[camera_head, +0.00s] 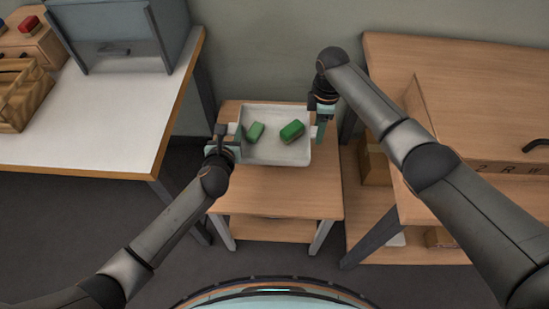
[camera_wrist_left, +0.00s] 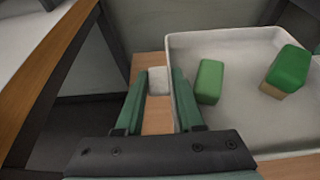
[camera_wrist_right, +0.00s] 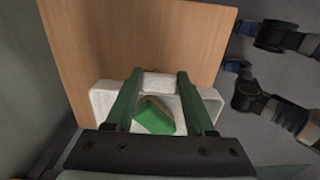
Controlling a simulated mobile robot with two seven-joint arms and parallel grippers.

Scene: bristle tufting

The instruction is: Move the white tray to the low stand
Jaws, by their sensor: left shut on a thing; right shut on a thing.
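The white tray (camera_head: 275,158) is over the top of the low wooden stand (camera_head: 290,195) in the head view. I cannot tell whether it rests on the top or hangs just above it. Two green-topped blocks (camera_head: 256,131) (camera_head: 291,131) lie inside the tray. My left gripper (camera_head: 232,138) is shut on the tray's left handle, a white piece between the fingers in the left wrist view (camera_wrist_left: 158,82). My right gripper (camera_head: 319,122) is shut on the tray's right side, with a white handle between its fingers in the right wrist view (camera_wrist_right: 161,84).
A white-topped table (camera_head: 90,125) with a grey cabinet (camera_head: 125,38) and a wooden crate (camera_head: 22,92) stands to the left. A wooden workbench (camera_head: 470,90) stands to the right, close to the stand. A wall is behind. The stand's front top is bare.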

